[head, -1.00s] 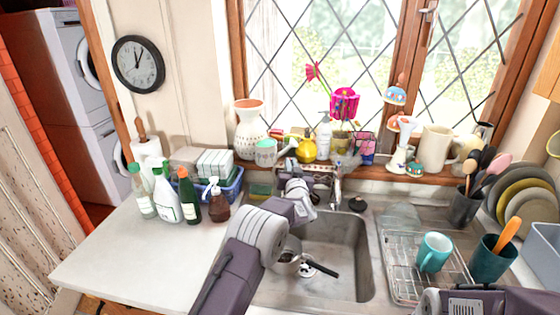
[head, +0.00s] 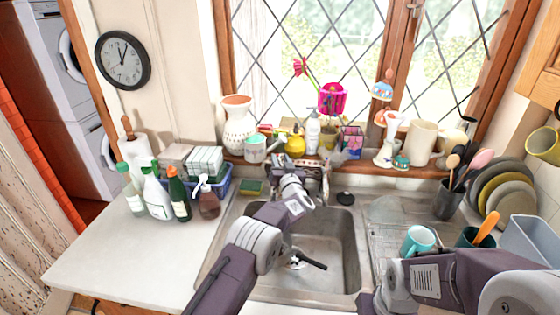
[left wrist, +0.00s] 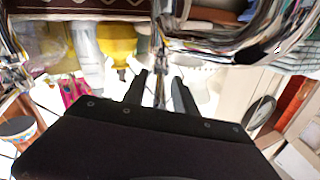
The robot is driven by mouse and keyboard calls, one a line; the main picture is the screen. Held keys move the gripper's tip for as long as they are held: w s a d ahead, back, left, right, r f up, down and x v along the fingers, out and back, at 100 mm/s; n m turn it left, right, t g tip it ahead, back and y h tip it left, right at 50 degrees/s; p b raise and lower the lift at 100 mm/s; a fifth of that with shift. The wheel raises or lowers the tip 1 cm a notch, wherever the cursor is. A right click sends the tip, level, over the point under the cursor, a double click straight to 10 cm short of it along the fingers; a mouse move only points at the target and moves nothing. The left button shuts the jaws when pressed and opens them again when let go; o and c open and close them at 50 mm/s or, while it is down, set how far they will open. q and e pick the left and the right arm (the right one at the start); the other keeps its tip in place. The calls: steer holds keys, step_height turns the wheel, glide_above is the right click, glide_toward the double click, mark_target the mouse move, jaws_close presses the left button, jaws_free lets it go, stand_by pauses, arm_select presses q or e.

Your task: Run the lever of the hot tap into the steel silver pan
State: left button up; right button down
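The chrome tap (head: 316,172) stands behind the sink, below the window. My left gripper (head: 284,163) is at its left side; the wrist hides part of the tap. In the left wrist view the two black fingers (left wrist: 160,77) are apart, with a thin metal part of the tap (left wrist: 158,45) showing in line with the gap. I cannot tell if they touch it. A black handle (head: 313,262) shows in the sink; the steel pan it seems to belong to is mostly hidden by my left arm. My right arm is at the lower right; its fingers are not clear.
The steel sink (head: 340,240) lies under my left arm. A teal mug (head: 417,240) stands on the drainer to the right. Several bottles (head: 157,195) stand on the left worktop. The crowded sill has a yellow pot (head: 295,145) and a white vase (head: 237,125) close behind the tap.

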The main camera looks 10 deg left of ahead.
arm_select(q)
steer(key=shift+s+r, duration=0.1)
steer(key=shift+r, duration=0.2)
steer(key=s+d+r, duration=0.4)
steer(key=d+r, duration=0.6)
steer(key=shift+s+d+r+p, duration=0.2)
steer(key=shift+s+d+p, duration=0.1)
steer(key=shift+s, duration=0.05)
